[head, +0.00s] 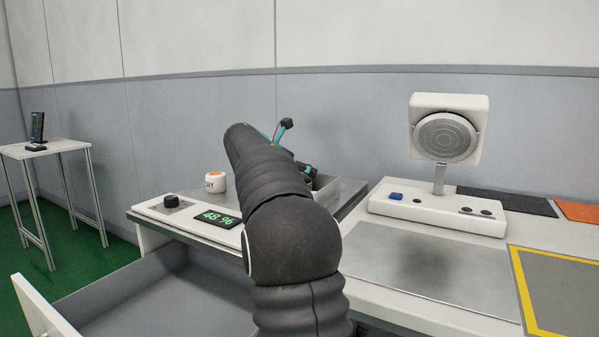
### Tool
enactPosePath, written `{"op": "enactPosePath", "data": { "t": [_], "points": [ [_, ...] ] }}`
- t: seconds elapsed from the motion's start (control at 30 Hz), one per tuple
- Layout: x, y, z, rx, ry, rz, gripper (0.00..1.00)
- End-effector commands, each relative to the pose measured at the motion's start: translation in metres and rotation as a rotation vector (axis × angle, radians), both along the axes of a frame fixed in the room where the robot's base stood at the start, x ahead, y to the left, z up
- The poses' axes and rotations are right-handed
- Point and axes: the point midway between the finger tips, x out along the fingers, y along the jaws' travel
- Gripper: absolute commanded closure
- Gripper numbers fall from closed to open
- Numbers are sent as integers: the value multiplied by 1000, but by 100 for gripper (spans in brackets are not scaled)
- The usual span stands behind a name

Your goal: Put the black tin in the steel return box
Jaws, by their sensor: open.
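My gripper (297,147) shows only in part beyond my dark arm, with teal and black pieces sticking out to the right. It is open, with nothing seen between its fingers. It is over or beside a grey, open-topped metal box (326,187) on the workbench, mostly hidden by my arm. This may be the steel return box, but I cannot tell for sure. I do not make out the black tin anywhere; my arm hides part of the bench and box.
A white pot (216,183) stands behind a panel with a black knob (171,201) and a display (217,218). An open grey drawer (165,305) juts out below. A white device with a round disc (446,138) stands right. A yellow-framed grey mat (565,290) lies clear. A side table (60,147) is far left.

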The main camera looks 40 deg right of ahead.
Motion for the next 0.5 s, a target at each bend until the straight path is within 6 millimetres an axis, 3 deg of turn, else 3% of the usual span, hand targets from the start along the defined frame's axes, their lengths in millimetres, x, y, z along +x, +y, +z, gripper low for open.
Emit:
{"op": "enactPosePath", "data": {
  "t": [0.5],
  "points": [
    [-17,78,51,-3,-4,-1,15]
  ]
}}
